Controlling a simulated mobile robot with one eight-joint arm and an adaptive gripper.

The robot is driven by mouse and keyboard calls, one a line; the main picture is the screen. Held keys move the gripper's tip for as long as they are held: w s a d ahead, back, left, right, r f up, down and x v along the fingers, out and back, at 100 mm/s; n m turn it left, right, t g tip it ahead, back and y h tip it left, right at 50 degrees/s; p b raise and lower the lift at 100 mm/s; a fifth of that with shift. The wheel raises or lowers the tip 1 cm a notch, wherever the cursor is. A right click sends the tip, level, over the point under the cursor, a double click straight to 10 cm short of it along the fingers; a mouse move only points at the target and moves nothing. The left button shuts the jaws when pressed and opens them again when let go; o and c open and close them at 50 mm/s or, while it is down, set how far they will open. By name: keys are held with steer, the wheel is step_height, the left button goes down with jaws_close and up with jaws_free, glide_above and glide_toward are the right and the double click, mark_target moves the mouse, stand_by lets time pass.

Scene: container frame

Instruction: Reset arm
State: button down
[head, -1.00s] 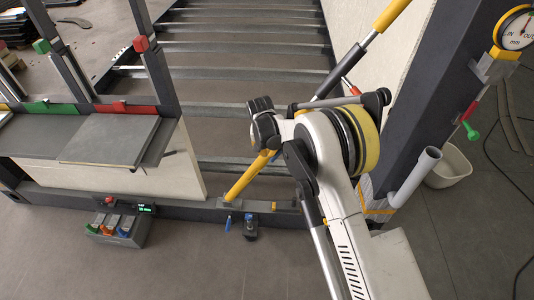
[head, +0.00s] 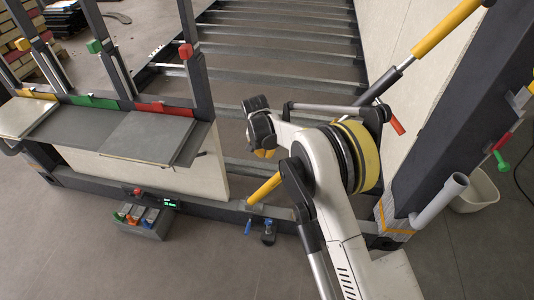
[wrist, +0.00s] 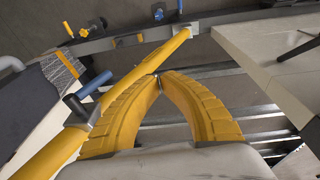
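My white arm with a black and yellow ring stands in the middle right of the head view, and its wrist reaches up and left. My gripper (head: 264,154) hangs at the left end of the arm there, small and partly hidden by the dark wrist. In the wrist view my gripper (wrist: 158,78) shows two curved yellow fingers with their tips together. Nothing shows held between them. A yellow strut (wrist: 143,73) passes close behind the fingers in that view. I cannot tell the exact gap.
A dark frame post (head: 455,120) and a light grey tube (head: 440,200) stand right of my arm. A grey shelf (head: 150,137) with colored clips is at left. A box with colored handles (head: 143,222) sits on the floor. Floor at front left is clear.

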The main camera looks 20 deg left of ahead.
steer(key=s+d+r+m+t+y, duration=0.1)
steer(key=s+d+r+t, duration=0.1)
steer(key=d+r, duration=2.45)
steer(key=s+d+r, duration=0.5)
steer(key=d, duration=0.3)
steer(key=s+d+f+m+t, duration=0.1)
steer(key=s+d, duration=0.6)
steer(key=s, duration=0.2)
steer(key=s+d+f+t, duration=0.1)
steer(key=s+d, duration=0.6)
steer(key=s, duration=0.3)
steer(key=shift+d+f+m+t+h, duration=0.15)
steer(key=shift+f+m+t+h, duration=0.15)
steer(key=shift+f+m+h, duration=0.1)
steer(key=shift+s, duration=0.1)
